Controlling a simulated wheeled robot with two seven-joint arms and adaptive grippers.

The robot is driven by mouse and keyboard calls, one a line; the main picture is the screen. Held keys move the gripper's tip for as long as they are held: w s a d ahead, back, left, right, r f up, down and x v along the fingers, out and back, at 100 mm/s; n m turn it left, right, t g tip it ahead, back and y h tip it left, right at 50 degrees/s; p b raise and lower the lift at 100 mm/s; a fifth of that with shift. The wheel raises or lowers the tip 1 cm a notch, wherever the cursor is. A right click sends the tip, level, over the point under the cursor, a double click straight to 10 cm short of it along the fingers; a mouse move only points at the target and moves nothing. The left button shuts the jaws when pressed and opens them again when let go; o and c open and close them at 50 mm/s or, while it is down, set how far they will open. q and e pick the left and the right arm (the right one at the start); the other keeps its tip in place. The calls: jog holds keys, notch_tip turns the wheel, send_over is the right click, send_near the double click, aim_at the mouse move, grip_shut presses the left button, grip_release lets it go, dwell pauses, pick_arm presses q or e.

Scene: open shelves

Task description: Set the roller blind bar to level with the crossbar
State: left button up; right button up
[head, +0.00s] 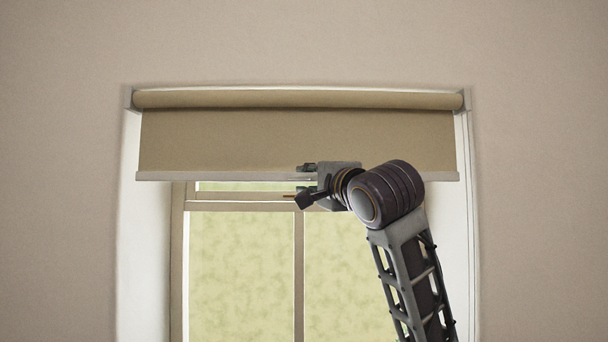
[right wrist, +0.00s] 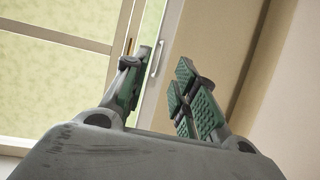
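The roller blind's pale bottom bar (head: 220,176) hangs level under the tan fabric (head: 290,138). The window's crossbar (head: 240,206) is a little lower, with a thin strip of glass between them. My right gripper (head: 305,183) is at the middle of the bar, one finger above its line and one below. In the right wrist view its fingers (right wrist: 160,66) are open, and the bar (right wrist: 168,48) with a small pale handle (right wrist: 157,58) shows between them. I cannot tell whether they touch it. My left gripper is not in view.
A small brown peg-like piece (head: 289,195) shows by the crossbar, close to the lower finger. The blind's roller (head: 300,99) runs along the top of the window recess. Pale recess sides (head: 135,250) flank the window. The wall around is bare.

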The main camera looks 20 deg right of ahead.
aim_at(302, 178)
jog(key=shift+w+a+r+p, duration=0.15)
jog(key=shift+w+p, duration=0.15)
jog(key=shift+w, duration=0.75)
jog(key=shift+w+a+r+p, duration=0.1)
jog(key=shift+w+p, duration=0.15)
jog(key=shift+w, duration=0.75)
grip_shut()
